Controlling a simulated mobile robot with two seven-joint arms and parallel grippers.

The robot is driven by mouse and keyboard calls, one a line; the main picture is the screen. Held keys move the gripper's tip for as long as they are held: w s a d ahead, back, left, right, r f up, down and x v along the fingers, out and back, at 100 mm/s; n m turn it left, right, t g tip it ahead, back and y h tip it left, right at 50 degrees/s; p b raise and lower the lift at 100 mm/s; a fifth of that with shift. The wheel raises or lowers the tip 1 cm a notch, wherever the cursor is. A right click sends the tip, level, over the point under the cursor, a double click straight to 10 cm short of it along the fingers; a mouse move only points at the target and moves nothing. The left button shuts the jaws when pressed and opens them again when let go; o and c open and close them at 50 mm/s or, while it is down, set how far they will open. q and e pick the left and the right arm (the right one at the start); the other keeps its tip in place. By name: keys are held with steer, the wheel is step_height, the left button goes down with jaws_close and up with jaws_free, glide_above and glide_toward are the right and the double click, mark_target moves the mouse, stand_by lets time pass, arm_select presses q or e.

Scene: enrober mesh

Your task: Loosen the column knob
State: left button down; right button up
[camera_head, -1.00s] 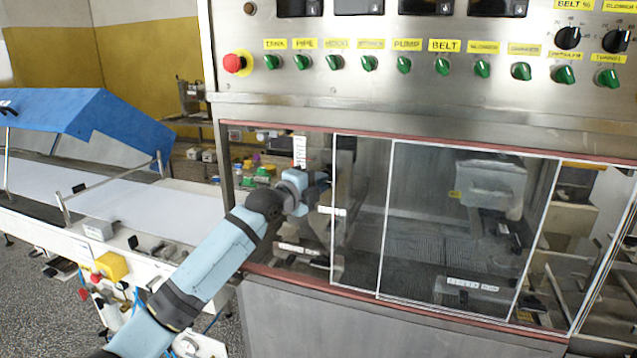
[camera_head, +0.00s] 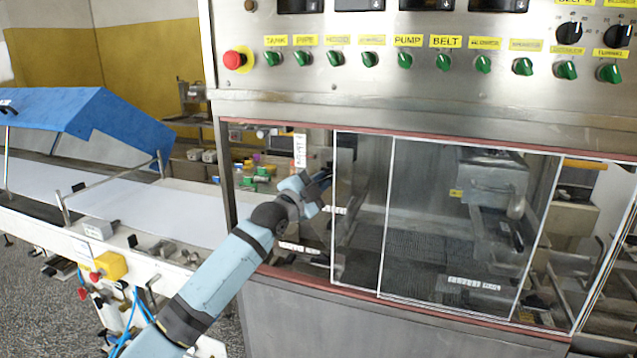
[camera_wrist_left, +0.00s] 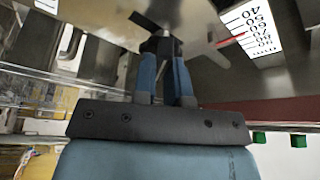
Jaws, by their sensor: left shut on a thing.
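My left gripper (camera_head: 329,174) reaches through the open left part of the machine's front, beside the clear panel. In the left wrist view its two blue fingers (camera_wrist_left: 162,42) are closed on a small dark knob (camera_wrist_left: 158,32) on the metal column. The fingertips cover much of the knob, and the head view hides it behind my gripper. A dark bar (camera_wrist_left: 148,22) sticks out beside the knob. A white scale (camera_wrist_left: 252,27) with numbers and a red pointer (camera_wrist_left: 230,40) is to its right. My right gripper is in neither view.
The clear front panel (camera_head: 360,215) with white edges stands just right of my gripper. A red frame edge (camera_head: 290,274) runs below the opening. A control panel (camera_head: 420,92) with green switches is above. A conveyor (camera_head: 130,210) lies at left.

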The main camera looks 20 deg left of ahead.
arm_select(q)
steer(key=n+t+y+p, duration=0.1)
steer(key=n+y, duration=0.1)
steer(key=n, duration=0.3)
steer(key=n+t+y+p, duration=0.1)
steer(key=n+y, duration=0.1)
steer(key=n, duration=0.3)
steer(key=n+t+y+p, duration=0.1)
steer(key=n+y, duration=0.1)
steer(key=n, duration=0.3)
steer(key=shift+d+r+n+t+y, duration=0.2)
steer(key=shift+d+n+t+y, duration=0.05)
steer(key=shift+n+t+y, duration=0.05)
steer(key=shift+n, duration=0.4)
steer(key=c, duration=1.2)
jaws_free()
steer(key=shift+o, duration=0.2)
steer(key=shift+f, duration=0.1)
steer(key=shift+d+f, duration=0.1)
steer(key=shift+f, duration=0.15)
steer(key=shift+m, duration=0.3)
